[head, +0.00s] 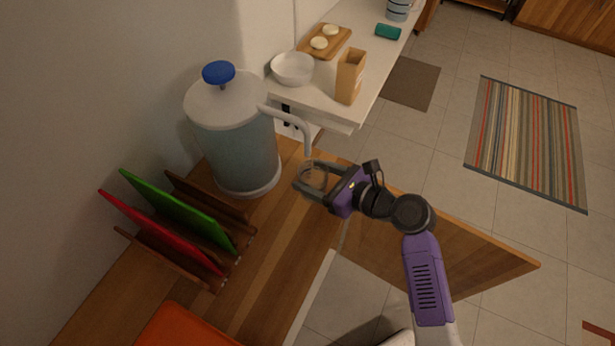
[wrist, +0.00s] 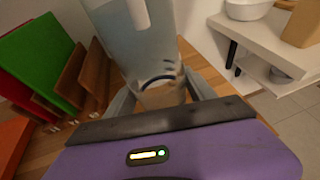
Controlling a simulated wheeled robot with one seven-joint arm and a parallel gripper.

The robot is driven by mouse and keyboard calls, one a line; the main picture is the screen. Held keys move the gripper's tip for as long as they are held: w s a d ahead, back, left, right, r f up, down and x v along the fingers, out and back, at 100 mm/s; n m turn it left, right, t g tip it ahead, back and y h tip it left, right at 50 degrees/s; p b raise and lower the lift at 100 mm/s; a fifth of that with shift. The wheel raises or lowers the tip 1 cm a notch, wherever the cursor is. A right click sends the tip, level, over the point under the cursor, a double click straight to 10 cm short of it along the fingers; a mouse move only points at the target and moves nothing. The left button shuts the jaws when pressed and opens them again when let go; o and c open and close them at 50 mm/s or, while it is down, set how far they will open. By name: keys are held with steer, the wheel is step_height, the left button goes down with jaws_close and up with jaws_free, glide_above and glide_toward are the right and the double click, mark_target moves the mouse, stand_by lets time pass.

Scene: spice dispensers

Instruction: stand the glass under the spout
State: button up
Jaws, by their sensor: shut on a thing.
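A large dispenser (head: 235,140) with a translucent blue-grey body, white lid and blue knob stands on the wooden counter. Its white spout (head: 291,117) curves out to the right and bends down. My gripper (head: 309,180) is shut on a clear glass (head: 314,174), with a finger on either side. In the head view the glass is just below the spout's end. In the wrist view the glass (wrist: 160,92) shows between the fingers, with the spout (wrist: 138,14) above it and the dispenser behind. The glass's base is hidden, so I cannot tell whether it touches the counter.
A rack with green (head: 180,212) and red (head: 160,232) boards stands left of the dispenser. An orange item (head: 185,328) lies at the near counter edge. A white shelf behind holds a bowl (head: 293,68), a carton (head: 349,77) and a board (head: 326,41). Bare counter (head: 280,240) lies in front.

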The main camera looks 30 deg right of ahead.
steer(key=shift+w+a, duration=0.35)
steer(key=shift+w, duration=0.4)
steer(key=shift+f, duration=1.75)
steer(key=shift+f, duration=0.1)
steer(key=o, duration=1.6)
steer(key=v, duration=1.2)
steer(key=shift+b, duration=0.35)
